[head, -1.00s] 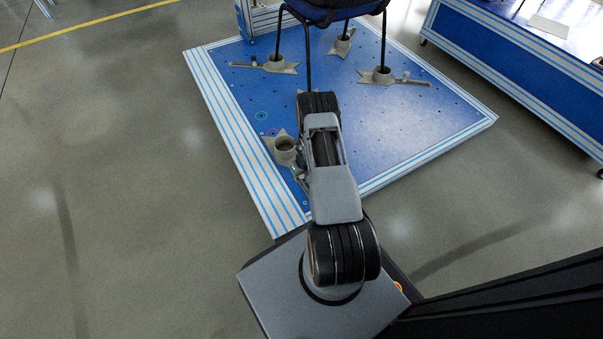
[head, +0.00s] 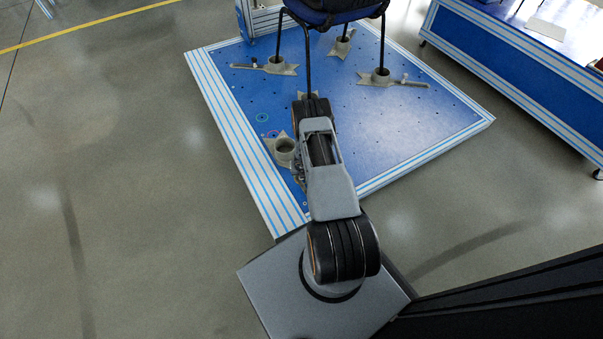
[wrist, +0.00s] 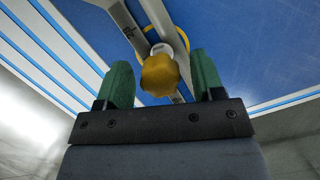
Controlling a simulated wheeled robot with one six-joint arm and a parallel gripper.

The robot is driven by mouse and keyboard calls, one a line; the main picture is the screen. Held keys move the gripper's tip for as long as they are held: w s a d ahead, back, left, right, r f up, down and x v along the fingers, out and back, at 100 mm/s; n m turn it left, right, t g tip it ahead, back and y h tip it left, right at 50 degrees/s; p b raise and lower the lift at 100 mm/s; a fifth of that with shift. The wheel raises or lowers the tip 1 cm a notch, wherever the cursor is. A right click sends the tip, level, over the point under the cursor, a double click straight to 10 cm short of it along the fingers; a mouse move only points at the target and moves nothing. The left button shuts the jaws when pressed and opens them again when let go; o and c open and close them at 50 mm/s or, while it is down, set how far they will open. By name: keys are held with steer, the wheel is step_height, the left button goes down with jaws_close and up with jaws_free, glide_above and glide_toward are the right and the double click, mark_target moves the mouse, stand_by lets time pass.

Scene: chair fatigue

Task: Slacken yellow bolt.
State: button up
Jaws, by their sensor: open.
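The yellow bolt (wrist: 160,74) has a lobed knob head and shows in the wrist view. It sits on a grey slotted clamp bar (wrist: 162,22) over the blue platform. My gripper (wrist: 162,82) is open, with one green finger on each side of the bolt head. The bolt head lies between the fingers, with a visible gap on both sides. In the head view my arm hides the bolt and the gripper. The beige clamp cup (head: 285,147) nearest me stands left of my arm.
The blue platform (head: 390,130) has white and blue striped edges. A chair (head: 335,10) stands at its back, its legs in or near other clamp cups (head: 382,76). A blue table (head: 520,45) is at the right. Floor (head: 120,190) on the left is clear.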

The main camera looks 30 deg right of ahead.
stand_by(0.3)
steer(key=shift+m+p, duration=0.6)
steer(key=shift+m, duration=0.2)
steer(key=shift+f+m+h+b, duration=0.15)
steer(key=shift+m+h+b, duration=0.15)
steer(key=shift+m+b, duration=0.15)
steer(key=shift+m+g, duration=0.3)
steer(key=shift+m, duration=0.55)
steer(key=shift+c, duration=0.4)
steer(key=c, duration=0.8)
steer(key=shift+n+b, duration=0.4)
steer(key=shift+n, duration=0.6)
steer(key=shift+c, duration=0.2)
steer(key=shift+r+n+p, duration=0.2)
steer(key=shift+n+p, duration=0.3)
steer(key=shift+n, duration=0.3)
steer(key=shift+f, duration=0.1)
